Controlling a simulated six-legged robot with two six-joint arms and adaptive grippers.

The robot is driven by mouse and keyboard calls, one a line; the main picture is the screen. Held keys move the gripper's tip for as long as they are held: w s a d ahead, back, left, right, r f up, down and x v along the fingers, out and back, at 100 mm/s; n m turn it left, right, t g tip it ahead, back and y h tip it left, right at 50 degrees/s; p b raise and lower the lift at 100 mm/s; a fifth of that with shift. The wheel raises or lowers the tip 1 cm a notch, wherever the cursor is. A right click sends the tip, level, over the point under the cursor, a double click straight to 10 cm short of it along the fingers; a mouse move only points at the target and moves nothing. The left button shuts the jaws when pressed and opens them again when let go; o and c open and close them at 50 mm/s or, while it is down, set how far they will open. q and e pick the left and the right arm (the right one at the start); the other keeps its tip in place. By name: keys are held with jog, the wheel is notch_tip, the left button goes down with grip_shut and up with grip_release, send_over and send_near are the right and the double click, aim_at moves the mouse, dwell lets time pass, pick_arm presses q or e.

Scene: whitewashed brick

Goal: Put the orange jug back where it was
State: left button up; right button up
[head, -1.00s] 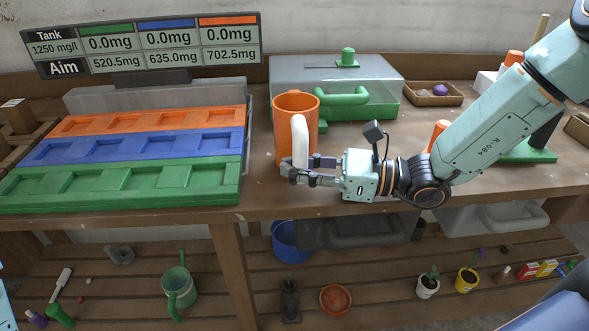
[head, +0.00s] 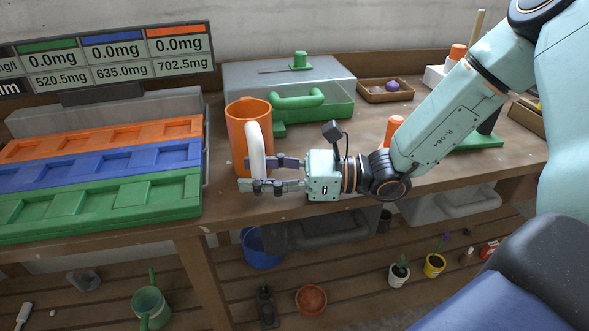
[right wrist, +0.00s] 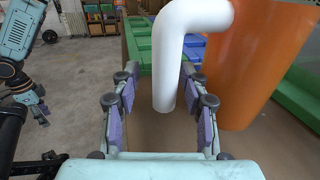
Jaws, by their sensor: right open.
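The orange jug (head: 237,138) stands upright on the wooden bench, just right of the tray rack in the head view. Its white handle (head: 256,150) faces my right gripper. My right gripper (head: 262,174) is open, with one finger on each side of the lower handle. In the right wrist view, the white handle (right wrist: 168,85) hangs between the spread purple pads, with gaps on both sides. The orange jug body (right wrist: 265,65) is beyond, at the right. A teal arm part (right wrist: 28,95) at the left edge may be my left gripper; its jaws are unclear.
Orange, blue and green trays (head: 95,205) lie left of the jug. A clear-lidded box with a green handle (head: 300,95) stands behind it. A small orange object (head: 393,128) is behind my right arm. The bench's front edge is close below the gripper.

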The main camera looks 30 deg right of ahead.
jog(key=shift+p+v, duration=0.4)
jog(key=shift+v, duration=0.4)
jog(key=p+v, duration=0.6)
jog(key=v, duration=0.2)
jog(key=shift+d+r, duration=0.1)
jog(key=shift+d, duration=0.1)
jog(key=shift+s+d, duration=0.3)
jog(key=shift+d, duration=0.1)
jog(key=shift+p, duration=0.3)
jog(key=shift+d, duration=0.1)
jog(key=shift+s, duration=0.1)
